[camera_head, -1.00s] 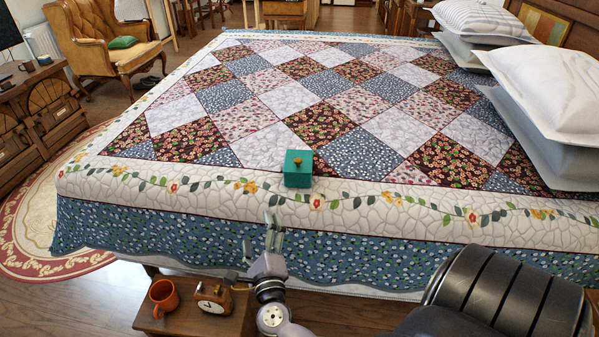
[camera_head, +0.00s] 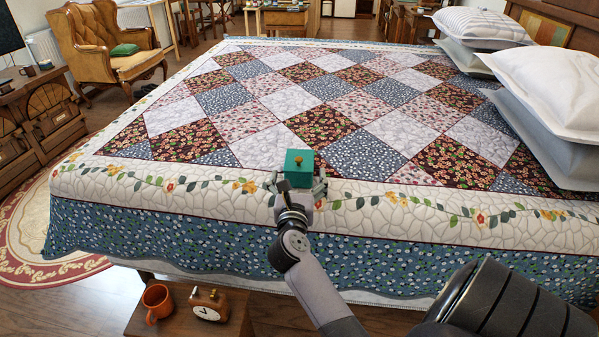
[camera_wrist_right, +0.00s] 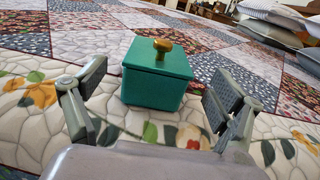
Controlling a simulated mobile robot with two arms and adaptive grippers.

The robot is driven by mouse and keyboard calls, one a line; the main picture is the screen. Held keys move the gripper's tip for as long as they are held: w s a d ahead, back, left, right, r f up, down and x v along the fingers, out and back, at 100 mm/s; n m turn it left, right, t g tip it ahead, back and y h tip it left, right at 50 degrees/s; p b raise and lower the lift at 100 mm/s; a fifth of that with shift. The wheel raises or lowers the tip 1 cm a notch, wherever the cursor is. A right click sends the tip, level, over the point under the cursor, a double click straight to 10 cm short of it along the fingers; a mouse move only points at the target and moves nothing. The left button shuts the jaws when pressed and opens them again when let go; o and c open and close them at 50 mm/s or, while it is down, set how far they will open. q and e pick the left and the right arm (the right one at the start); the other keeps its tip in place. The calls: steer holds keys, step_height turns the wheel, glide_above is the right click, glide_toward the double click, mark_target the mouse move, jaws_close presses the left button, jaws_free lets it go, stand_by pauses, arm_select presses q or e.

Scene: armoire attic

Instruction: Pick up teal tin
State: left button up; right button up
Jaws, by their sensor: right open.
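The teal tin (camera_head: 299,165) is a small box with a brass knob on its lid. It stands upright on the quilt near the bed's front edge. It also shows in the right wrist view (camera_wrist_right: 155,88), just ahead of the fingers. My right gripper (camera_head: 299,184) is open, with one finger at each side of the tin's near part. My left gripper is not in view.
The patchwork quilt (camera_head: 255,220) covers the bed and is clear around the tin. White pillows (camera_head: 550,85) lie at the right. A low wooden stand below the bed edge holds an orange mug (camera_head: 158,302) and a small clock (camera_head: 208,303).

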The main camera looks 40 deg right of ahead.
mark_target(299, 160)
steer(key=shift+x, duration=1.05)
steer(key=shift+b+x, duration=0.4)
steer(key=shift+x, duration=2)
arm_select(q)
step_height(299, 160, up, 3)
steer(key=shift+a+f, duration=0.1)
arm_select(e)
steer(key=shift+a, duration=0.1)
steer(key=shift+c, duration=0.5)
steer(key=c, duration=1.2)
steer(key=shift+r, duration=0.1)
steer(key=shift+c, duration=0.5)
steer(key=shift+r, duration=0.1)
